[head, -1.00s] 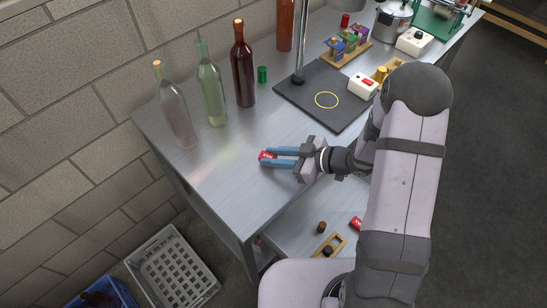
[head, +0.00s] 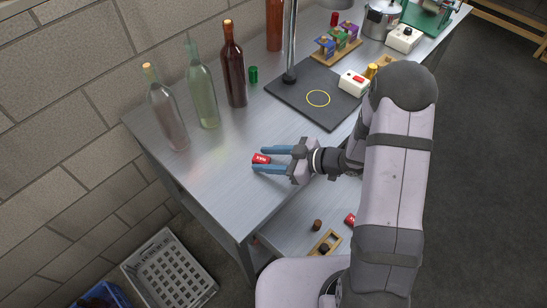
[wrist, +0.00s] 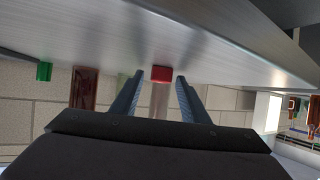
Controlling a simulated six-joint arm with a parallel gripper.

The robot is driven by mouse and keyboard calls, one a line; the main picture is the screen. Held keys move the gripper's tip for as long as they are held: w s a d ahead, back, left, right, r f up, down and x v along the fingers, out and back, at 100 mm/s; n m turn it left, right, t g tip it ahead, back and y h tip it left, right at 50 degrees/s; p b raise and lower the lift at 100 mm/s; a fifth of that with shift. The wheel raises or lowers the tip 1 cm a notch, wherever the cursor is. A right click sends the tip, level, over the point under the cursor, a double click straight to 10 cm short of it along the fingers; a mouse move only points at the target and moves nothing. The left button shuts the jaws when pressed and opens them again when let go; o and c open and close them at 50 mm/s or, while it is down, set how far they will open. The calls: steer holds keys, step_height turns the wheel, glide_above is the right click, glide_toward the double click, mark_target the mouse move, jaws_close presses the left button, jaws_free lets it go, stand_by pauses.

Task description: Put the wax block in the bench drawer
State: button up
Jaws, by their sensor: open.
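A small red block with white lettering, which I take for the wax block (head: 261,159), is on the metal bench top near its front left part. My gripper (head: 265,159) is open, its two blue fingers on either side of the block near their tips. In the wrist view the red block (wrist: 161,74) sits between the fingertips (wrist: 160,77), with a gap on each side. The bench drawer (head: 283,232) appears pulled out below the bench top. It holds a cork (head: 317,225), another red item (head: 350,219) and a small wooden tray (head: 334,237).
Several bottles stand along the back left, including a clear one (head: 167,112), a green one (head: 203,88) and a dark one (head: 232,70). A dark mat (head: 330,110) lies to the right. A grey crate (head: 170,272) is on the floor. The bench around my gripper is clear.

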steer(key=b+v, duration=0.1)
steer(key=v, duration=1.1)
